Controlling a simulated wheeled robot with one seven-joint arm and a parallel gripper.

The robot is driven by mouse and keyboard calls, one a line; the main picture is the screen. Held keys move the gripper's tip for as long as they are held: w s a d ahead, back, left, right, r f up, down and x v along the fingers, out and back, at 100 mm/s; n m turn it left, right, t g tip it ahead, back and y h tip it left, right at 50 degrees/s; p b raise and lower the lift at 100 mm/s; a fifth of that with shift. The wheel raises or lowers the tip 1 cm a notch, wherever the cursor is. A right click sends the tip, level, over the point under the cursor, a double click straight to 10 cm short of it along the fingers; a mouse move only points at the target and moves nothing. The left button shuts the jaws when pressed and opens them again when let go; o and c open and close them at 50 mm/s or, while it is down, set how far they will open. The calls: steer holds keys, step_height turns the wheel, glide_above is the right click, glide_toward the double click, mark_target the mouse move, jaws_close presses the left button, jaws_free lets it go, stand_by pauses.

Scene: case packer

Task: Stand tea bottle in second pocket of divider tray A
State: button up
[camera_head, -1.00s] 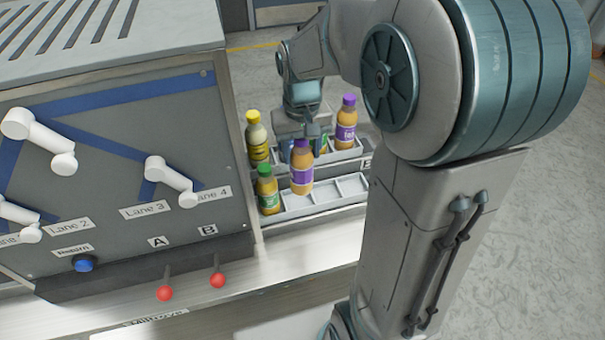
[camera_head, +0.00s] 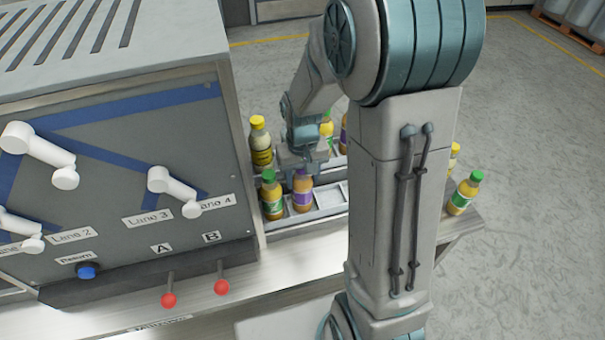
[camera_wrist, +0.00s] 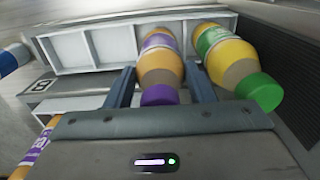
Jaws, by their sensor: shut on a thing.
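The tea bottle (camera_head: 303,194), amber with a purple label and purple cap, is upright between the fingers of my gripper (camera_head: 302,168). In the wrist view, the fingers flank the bottle (camera_wrist: 160,68) below its cap. Its base is at the second pocket of the near divider tray (camera_head: 330,212), beside a green-capped bottle (camera_head: 272,198) in the end pocket. Whether the base touches the pocket floor is hidden. In the wrist view this tray (camera_wrist: 75,50) has empty pockets left of the tea bottle; its letter is not visible.
Behind is another tray, marked B (camera_wrist: 41,86), with a yellow-capped bottle (camera_head: 259,143) and others partly hidden by my arm. The machine housing (camera_head: 120,150) stands close on the left. Another green-capped bottle (camera_head: 464,194) stands at the table's right end.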

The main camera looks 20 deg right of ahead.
steer(key=shift+f, duration=0.2)
steer(key=o, duration=1.5)
steer(key=shift+r, duration=0.15)
step_height(320, 180, up, 11)
steer(key=shift+r+b, duration=0.1)
steer(key=shift+b, duration=0.4)
steer(key=shift+s+r, duration=0.2)
steer(key=shift+r, duration=0.35)
steer(key=s+r+t, duration=0.2)
steer(key=s+t, duration=0.1)
steer(key=s, duration=1.1)
steer(key=shift+r+t, duration=0.25)
steer(key=shift+t, duration=0.15)
